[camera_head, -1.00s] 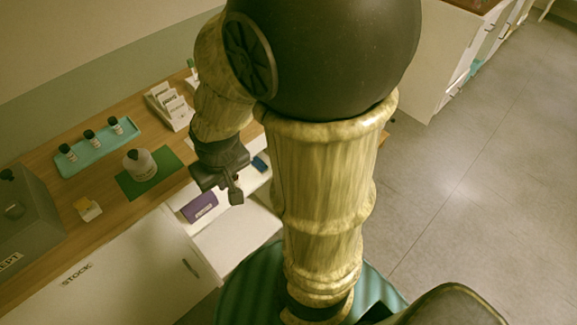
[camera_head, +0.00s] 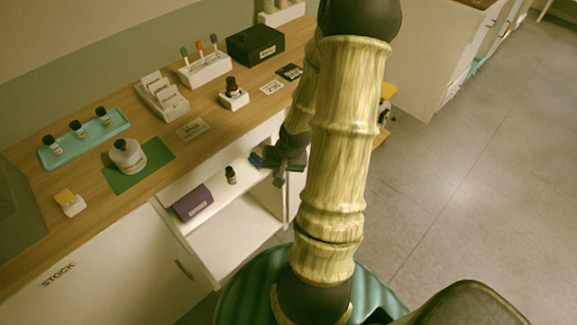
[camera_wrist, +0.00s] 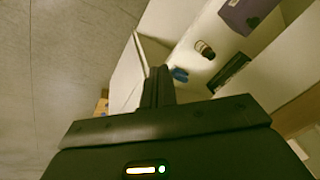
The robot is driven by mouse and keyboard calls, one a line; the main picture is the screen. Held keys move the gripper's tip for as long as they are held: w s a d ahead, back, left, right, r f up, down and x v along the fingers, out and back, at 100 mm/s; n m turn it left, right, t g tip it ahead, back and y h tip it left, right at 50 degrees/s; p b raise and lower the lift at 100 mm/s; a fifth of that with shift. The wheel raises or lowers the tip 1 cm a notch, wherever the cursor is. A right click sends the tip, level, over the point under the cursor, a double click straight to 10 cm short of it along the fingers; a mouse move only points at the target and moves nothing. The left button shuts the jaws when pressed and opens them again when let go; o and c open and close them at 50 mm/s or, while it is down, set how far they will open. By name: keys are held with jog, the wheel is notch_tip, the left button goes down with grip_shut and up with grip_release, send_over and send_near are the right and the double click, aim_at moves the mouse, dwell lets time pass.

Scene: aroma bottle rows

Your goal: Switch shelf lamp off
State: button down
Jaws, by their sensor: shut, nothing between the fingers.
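My gripper (camera_head: 279,176) is shut and empty, in front of the right end of the open shelf (camera_head: 235,240) under the counter. In the wrist view its closed fingers (camera_wrist: 158,84) point toward the shelf opening. I cannot make out a shelf lamp for sure in either view. A dark slim rectangular thing (camera_wrist: 229,73) shows at the shelf in the wrist view; I cannot tell whether it is a lamp switch. The fingers appear apart from it. My arm hides part of the shelf's right side in the head view.
The shelf holds a purple box (camera_head: 193,203), a small dark bottle (camera_head: 231,175) and a blue item (camera_head: 256,160). The counter (camera_head: 215,130) above carries a teal tray (camera_head: 85,140) of bottles, a green mat (camera_head: 150,178) and a black box (camera_head: 255,44). Grey floor (camera_head: 470,180) is clear at right.

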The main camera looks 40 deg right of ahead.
jog(key=s+d+f+m+t+b, duration=0.2)
jog(key=d+f+m+t+b, duration=0.2)
jog(key=d+f+m+t, duration=0.3)
jog(key=d+f+m, duration=0.1)
jog(key=d+m, duration=0.1)
jog(key=d, duration=0.3)
jog(key=shift+s+d+f+b, duration=0.2)
jog(key=shift+d+f+b, duration=0.1)
jog(key=shift+b, duration=0.1)
jog(key=w+r+b+x, duration=0.1)
jog(key=r+x, duration=0.1)
jog(key=x, duration=1)
jog(key=shift+w+a+f+b, duration=0.15)
jog(key=shift+w+a+b, duration=0.15)
jog(key=shift+w, duration=0.35)
